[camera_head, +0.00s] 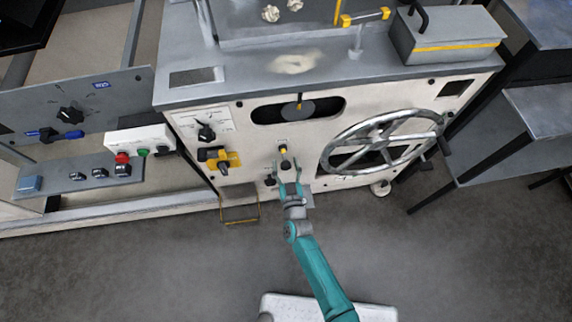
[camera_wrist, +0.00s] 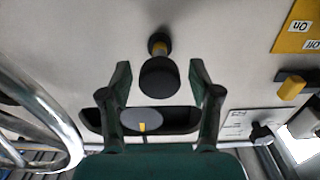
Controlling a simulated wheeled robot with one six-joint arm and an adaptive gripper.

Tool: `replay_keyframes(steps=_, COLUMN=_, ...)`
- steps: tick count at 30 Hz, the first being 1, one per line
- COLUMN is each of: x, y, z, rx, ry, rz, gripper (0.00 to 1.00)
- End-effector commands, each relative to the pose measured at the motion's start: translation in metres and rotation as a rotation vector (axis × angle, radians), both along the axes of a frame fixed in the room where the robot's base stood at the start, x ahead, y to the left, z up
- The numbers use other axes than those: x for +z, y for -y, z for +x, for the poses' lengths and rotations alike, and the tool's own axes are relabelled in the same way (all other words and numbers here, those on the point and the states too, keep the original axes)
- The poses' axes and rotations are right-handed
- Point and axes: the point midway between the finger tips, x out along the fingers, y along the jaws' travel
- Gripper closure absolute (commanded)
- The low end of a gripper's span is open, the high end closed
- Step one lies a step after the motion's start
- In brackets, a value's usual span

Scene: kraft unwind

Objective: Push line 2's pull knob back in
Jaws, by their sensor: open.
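The pull knob (camera_head: 284,151) sits on the pale front panel (camera_head: 255,140) of the machine, below the dark oval slot. In the wrist view its black round head (camera_wrist: 159,77) stands off the panel on a yellow stem (camera_wrist: 160,49), with a black collar at the panel. My gripper (camera_wrist: 159,70) is open and empty, with one finger on each side of the knob head. It also shows in the head view (camera_head: 287,168), just below the knob. I cannot tell whether the fingers touch the knob. The knob's line number cannot be read.
A large metal handwheel (camera_head: 382,142) stands right of the knob. To its left are a yellow switch plate (camera_head: 232,159) and a black dial (camera_head: 206,132). A small black control (camera_head: 270,180) sits low beside my gripper. Open grey floor lies in front.

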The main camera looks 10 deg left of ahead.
Motion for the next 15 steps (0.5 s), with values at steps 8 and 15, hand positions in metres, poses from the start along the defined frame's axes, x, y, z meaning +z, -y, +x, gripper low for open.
replay_keyframes(steps=8, x=-0.0002, y=0.0002, z=-0.0004, rx=0.0, ry=0.0, rz=0.0, gripper=0.67)
replay_keyframes(steps=15, x=-0.0002, y=0.0002, z=-0.0005, rx=0.0, ry=0.0, rz=0.0, gripper=1.0)
